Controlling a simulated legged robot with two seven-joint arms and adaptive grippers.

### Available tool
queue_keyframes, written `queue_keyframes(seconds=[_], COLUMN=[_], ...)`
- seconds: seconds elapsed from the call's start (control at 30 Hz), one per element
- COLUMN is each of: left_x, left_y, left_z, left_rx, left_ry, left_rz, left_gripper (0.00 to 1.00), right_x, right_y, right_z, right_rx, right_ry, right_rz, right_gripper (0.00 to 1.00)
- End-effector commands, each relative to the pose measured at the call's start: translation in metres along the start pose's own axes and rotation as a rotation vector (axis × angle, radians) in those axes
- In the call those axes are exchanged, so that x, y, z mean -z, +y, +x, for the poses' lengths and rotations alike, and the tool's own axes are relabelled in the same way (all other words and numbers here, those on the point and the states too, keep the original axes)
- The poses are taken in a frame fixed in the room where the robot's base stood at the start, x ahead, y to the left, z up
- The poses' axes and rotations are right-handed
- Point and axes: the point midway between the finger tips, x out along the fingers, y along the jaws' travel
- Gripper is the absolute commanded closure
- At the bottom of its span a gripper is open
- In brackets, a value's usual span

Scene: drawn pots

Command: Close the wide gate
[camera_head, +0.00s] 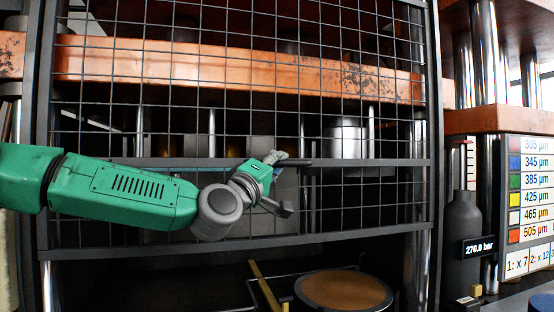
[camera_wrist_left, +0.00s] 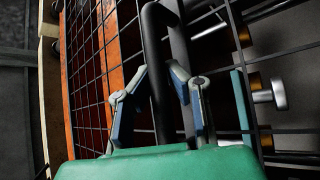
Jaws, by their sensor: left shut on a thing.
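The wide gate (camera_head: 434,200) is a dark frame with wire mesh that spans most of the head view, in front of orange beams. Its lower edge ends above an open gap. The gate also shows in the left wrist view as mesh (camera_wrist_left: 95,60). A black bar handle (camera_wrist_left: 152,35) stands out from it. My left gripper (camera_head: 276,158) is at the gate's middle rail. In the wrist view the left gripper's fingers (camera_wrist_left: 157,72) are closed around the handle from both sides. The handle is mostly hidden behind the gripper in the head view. My right gripper is not in view.
Below the gate lies a round brown disc (camera_head: 344,290) with a yellow bar (camera_head: 265,287) beside it. A dark bottle (camera_head: 461,235) with a pressure display and a colour-coded size chart (camera_head: 530,190) stand to the right. Metal columns (camera_head: 485,55) rise behind.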

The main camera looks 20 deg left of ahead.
Motion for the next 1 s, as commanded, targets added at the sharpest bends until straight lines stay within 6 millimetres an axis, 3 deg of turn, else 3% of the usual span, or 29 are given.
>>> queue_keyframes(seconds=[0.03, 0.6, 0.8, 1.0], left_x=[-0.018, -0.093, -0.118, -0.135], left_y=[-0.024, -0.175, -0.225, -0.261], left_z=[-0.012, -0.084, -0.108, -0.126], left_rx=[0.003, 0.003, 0.001, 0.000], left_ry=[-0.017, -0.022, -0.022, -0.022], left_rz=[0.002, 0.002, 0.002, 0.002], left_gripper=[1.00, 1.00, 1.00, 1.00], right_x=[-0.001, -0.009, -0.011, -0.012], right_y=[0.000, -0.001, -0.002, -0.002], right_z=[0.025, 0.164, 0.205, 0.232], right_rx=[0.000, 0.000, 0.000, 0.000], right_ry=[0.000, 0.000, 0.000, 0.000], right_rz=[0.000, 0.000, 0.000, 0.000], right_gripper=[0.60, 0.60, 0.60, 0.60])
